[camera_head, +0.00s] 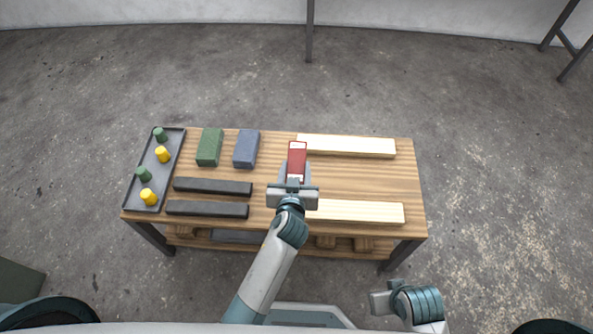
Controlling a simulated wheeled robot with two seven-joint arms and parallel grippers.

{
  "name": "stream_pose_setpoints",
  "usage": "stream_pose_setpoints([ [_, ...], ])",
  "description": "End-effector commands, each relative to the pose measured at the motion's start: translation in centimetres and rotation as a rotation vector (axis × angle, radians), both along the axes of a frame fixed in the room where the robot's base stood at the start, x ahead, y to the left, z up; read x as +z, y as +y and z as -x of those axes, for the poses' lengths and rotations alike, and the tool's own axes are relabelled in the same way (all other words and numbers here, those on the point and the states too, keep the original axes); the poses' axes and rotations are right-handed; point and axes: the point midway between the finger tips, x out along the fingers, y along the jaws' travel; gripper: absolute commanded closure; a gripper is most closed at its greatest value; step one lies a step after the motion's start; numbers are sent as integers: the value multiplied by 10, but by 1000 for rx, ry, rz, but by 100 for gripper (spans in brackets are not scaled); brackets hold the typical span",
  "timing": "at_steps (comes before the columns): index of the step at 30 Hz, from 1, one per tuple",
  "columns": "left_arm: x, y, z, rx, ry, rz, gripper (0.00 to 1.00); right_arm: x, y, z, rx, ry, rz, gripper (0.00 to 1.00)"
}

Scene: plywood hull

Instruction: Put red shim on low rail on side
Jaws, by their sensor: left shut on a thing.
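The red shim (298,158) is a small red block with pale ends, near the middle of the table. My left gripper (296,180) is shut on it; the shim points away from me. I cannot tell how far it is above the table. Two pale wooden rails lie on the right half: a far rail (350,146) and a near rail (360,212). The shim's far end is close to the left end of the far rail. Which rail is the low one I cannot tell. My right gripper (380,302) is at the lower right, away from the table, its jaws unclear.
A green block (209,147) and a blue block (246,149) stand left of the shim. Two dark bars (212,187) (207,209) lie nearer. A grey tray (155,178) holds green and yellow pegs at the left. The table (375,178) is bare between the pale rails.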

Motion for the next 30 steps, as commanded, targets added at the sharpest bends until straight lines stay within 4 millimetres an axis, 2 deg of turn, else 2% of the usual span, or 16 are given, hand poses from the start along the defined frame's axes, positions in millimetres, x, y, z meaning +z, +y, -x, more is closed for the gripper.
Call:
stream_pose_setpoints([
  [30, 6, 3, -4, 5, -2, 0, 85, -5, 1, -1, 0, 1, -1, 69],
])
